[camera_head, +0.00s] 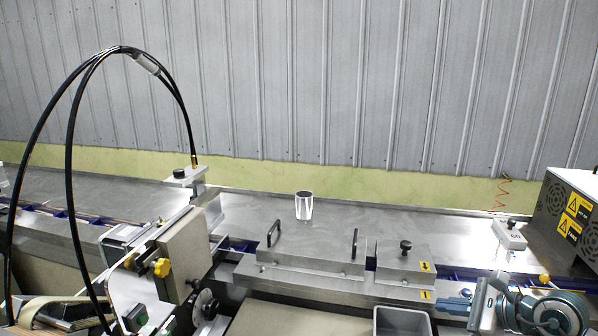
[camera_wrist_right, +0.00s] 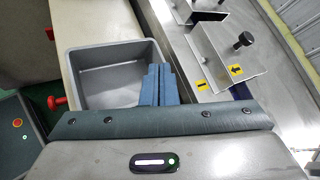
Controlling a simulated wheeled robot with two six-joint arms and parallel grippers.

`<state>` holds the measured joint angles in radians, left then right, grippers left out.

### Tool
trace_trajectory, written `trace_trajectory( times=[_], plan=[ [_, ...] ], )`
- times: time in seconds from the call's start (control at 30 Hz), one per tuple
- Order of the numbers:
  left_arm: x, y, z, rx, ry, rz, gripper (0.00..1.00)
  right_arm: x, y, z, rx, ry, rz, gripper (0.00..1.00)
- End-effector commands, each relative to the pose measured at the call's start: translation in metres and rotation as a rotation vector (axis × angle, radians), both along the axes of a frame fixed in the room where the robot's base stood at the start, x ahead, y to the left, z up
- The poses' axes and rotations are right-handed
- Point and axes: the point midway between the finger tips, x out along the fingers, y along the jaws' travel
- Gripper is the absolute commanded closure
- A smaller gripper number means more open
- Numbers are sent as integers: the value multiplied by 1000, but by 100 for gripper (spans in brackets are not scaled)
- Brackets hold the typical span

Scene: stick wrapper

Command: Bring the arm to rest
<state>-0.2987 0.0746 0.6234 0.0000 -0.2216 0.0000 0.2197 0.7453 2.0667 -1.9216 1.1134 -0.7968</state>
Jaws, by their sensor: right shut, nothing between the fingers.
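My right gripper (camera_head: 447,304) is at the lower right of the head view, with my right arm behind it. It is beside the right end of the metal guide block (camera_head: 310,252) and to the right of a grey bin (camera_head: 400,311). In the right wrist view its blue fingers (camera_wrist_right: 160,84) are pressed together with nothing between them. They overlap the right side of the grey bin (camera_wrist_right: 85,78) in that view. My left gripper does not show.
A metal cup (camera_head: 304,207) stands upright on the steel table (camera_head: 400,225). A machine with warning labels (camera_head: 570,215) stands at the right. Black hoses (camera_head: 72,140) arch over the wrapper head at the left. A black-knobbed block (camera_wrist_right: 225,62) lies right of the fingers.

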Motion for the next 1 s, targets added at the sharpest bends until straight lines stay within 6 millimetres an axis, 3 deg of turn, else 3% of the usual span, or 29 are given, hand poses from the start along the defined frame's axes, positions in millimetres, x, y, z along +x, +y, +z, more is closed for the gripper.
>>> trace_trajectory(
  times=[0.17, 0.37, 0.5, 0.63, 0.77, 0.9, 1.0],
  plan=[
    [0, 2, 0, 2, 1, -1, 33, -11, 37, 14, 274, -26, 12, 100],
    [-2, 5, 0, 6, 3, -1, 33, -30, 68, 48, 779, -26, -29, 100],
    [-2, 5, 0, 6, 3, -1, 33, -43, 59, 73, 1263, 19, -138, 100],
    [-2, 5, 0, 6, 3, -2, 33, -52, 28, 73, 1704, 92, -306, 100],
    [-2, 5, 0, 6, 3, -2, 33, -62, -10, 42, 2118, 185, -545, 100],
    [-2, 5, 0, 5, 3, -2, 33, -85, -41, -21, 2510, 296, -893, 100],
    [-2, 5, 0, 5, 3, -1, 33, -114, -49, -77, 2734, 374, -1208, 100]
  ],
)
